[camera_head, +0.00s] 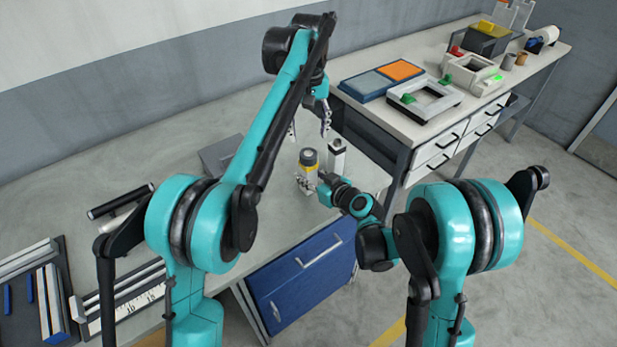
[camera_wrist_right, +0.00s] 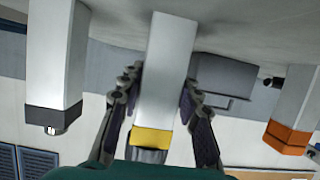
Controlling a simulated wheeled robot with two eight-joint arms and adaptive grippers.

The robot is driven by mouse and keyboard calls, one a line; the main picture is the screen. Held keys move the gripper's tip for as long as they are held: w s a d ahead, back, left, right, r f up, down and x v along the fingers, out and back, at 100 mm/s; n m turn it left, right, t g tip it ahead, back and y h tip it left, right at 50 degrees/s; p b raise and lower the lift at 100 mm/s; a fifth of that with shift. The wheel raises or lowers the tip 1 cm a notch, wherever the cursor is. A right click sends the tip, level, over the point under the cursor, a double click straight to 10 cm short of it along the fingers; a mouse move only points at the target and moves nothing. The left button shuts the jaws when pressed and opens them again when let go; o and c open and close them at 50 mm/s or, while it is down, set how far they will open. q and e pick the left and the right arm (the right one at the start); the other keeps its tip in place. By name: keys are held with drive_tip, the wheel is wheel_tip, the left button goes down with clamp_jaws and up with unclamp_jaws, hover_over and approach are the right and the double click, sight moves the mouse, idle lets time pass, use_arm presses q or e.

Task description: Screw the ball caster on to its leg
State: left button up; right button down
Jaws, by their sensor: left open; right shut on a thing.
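In the right wrist view, which looks inverted, a pale square leg with a yellow band (camera_wrist_right: 152,138) stands between the fingers of my right gripper (camera_wrist_right: 158,98), which is shut on it. A grey piece (camera_wrist_right: 147,155) shows past the yellow band; I cannot tell for sure whether it is the ball caster or how it is seated. In the head view the yellow-banded leg (camera_head: 308,170) is upright on the bench, with a dark grey round top. My right gripper (camera_head: 312,186) is low at its side. My left gripper (camera_head: 310,131) is open and empty, just above and behind it.
A leg with a black band (camera_head: 337,160) stands close to the right; it also shows in the wrist view (camera_wrist_right: 56,60). An orange-banded leg (camera_wrist_right: 292,115) is on the other side. A grey box (camera_head: 222,153) lies left on the bench (camera_head: 165,155). A second bench holds trays and fixtures.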

sight(308, 153)
idle(0.3)
use_arm(q)
wheel_tip(308, 153, down, 8)
idle(0.6)
drive_tip(key=c, duration=1.2)
drive_tip(key=o, duration=1.4)
drive_tip(key=shift+r, duration=0.15)
wheel_tip(308, 153, up, 12)
drive_tip(key=shift+f, duration=0.1)
